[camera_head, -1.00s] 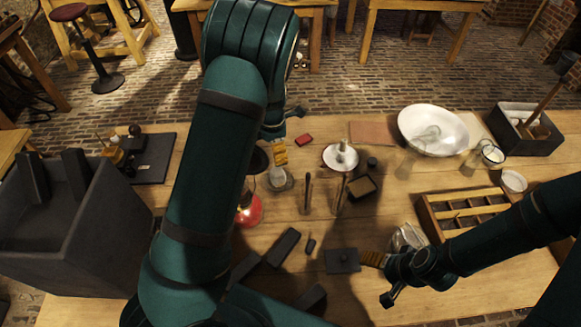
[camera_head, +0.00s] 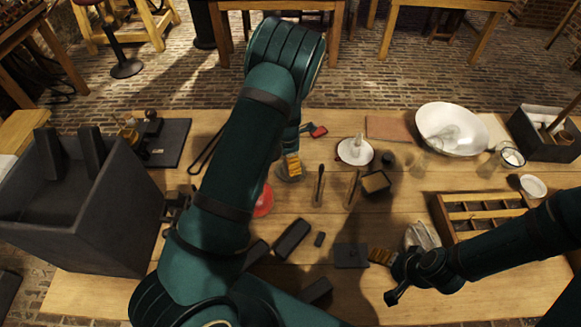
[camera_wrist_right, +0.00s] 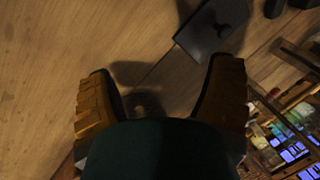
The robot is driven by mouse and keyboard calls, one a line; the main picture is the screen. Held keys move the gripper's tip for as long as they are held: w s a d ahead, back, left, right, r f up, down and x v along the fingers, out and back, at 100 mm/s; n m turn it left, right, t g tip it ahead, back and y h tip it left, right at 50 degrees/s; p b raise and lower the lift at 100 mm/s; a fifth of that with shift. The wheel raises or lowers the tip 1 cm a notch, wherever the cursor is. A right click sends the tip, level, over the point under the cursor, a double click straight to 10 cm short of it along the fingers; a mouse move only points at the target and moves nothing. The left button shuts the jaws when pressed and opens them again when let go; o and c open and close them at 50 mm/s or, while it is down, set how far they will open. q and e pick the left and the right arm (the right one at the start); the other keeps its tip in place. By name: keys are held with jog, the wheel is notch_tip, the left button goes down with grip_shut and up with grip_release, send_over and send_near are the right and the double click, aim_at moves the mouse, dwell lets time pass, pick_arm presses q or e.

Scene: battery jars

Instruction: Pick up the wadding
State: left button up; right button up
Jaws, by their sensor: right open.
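I cannot tell for sure which thing is the wadding. A pale, crumpled-looking thing (camera_head: 420,234) lies just behind my right gripper (camera_head: 382,257); it may be the wadding or a glass. My right gripper is open and low over the table, beside a dark square plate with a knob (camera_head: 351,256). In the right wrist view its fingers (camera_wrist_right: 160,85) stand apart, with bare wood and a dim shape between them. My left gripper (camera_head: 292,167) is over a small round dish and hides most of it. Its finger gap does not show.
A white saucer (camera_head: 344,155) with a white upright thing, a small open box (camera_head: 376,182) and a large white bowl (camera_head: 452,128) stand towards the back. A compartment tray (camera_head: 445,218) is at the right. A dark bin (camera_head: 105,215) stands at the left.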

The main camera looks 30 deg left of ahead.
pick_arm(q)
notch_tip(320, 180, down, 3)
jog(key=shift+f, duration=0.15)
pick_arm(e)
jog(key=shift+f, duration=0.25)
pick_arm(q)
jog(key=c, duration=0.9)
jog(key=shift+c, duration=0.2)
notch_tip(320, 180, up, 10)
jog(key=shift+r+p, duration=0.1)
jog(key=shift+p, duration=0.45)
pick_arm(e)
jog(key=shift+r, duration=0.8)
pick_arm(q)
jog(key=shift+o, duration=0.5)
jog(key=c, duration=0.3)
